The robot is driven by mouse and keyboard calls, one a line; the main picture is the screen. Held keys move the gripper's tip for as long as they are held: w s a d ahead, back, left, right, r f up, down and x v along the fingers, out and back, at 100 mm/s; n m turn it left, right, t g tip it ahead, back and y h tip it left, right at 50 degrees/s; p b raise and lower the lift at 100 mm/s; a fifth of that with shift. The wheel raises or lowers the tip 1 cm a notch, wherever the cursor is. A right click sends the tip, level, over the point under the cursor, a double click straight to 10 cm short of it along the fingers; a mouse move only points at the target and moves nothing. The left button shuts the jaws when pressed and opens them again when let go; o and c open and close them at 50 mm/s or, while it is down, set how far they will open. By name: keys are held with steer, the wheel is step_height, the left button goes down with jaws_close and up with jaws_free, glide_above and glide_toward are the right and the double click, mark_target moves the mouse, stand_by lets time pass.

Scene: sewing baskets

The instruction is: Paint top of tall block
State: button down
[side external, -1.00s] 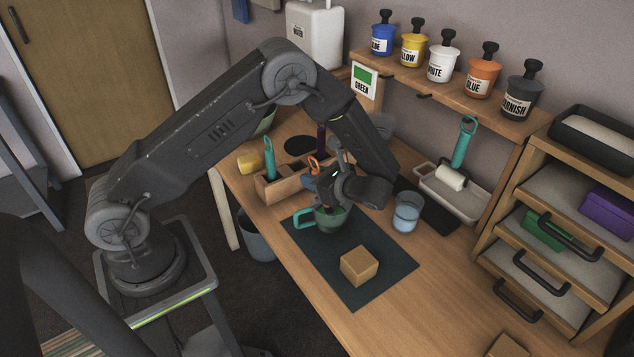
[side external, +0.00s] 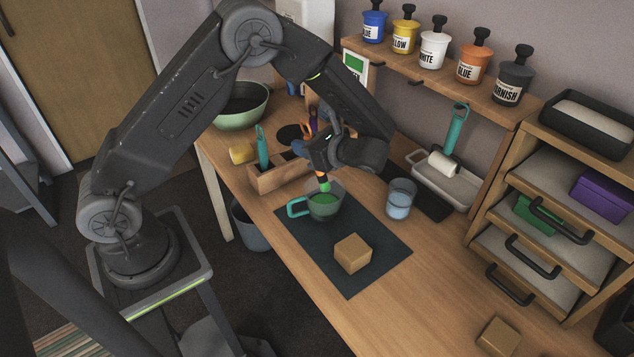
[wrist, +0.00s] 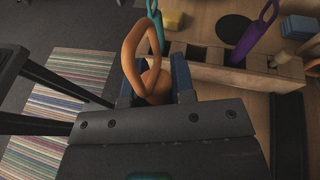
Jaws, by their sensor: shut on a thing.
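My gripper (side external: 320,165) is shut on an orange-handled brush; its orange loop (wrist: 133,52) rises between the blue fingers (wrist: 155,88) in the wrist view. The brush tip (side external: 325,186) is green and points down, over or just inside the mouth of a clear mug (side external: 325,208) with a teal handle and green paint. I cannot tell whether the tip touches the paint. A plain tan block (side external: 352,254) sits on the dark mat (side external: 365,280), in front of and right of the mug. No green shows on its top. Another tan block (side external: 499,336) lies at the lower right.
A wooden tool holder (side external: 278,178) with a teal-handled tool stands left of the mug. A water cup (side external: 401,199) is right of it. A roller tray (side external: 455,185), labelled paint pots (side external: 433,50) and a drawer rack (side external: 550,215) stand behind and right.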

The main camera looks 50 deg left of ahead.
mark_target(302, 126)
steer(key=shift+r, duration=2.3)
stand_by(0.5)
steer(key=shift+r, duration=2.05)
steer(key=shift+a, duration=0.1)
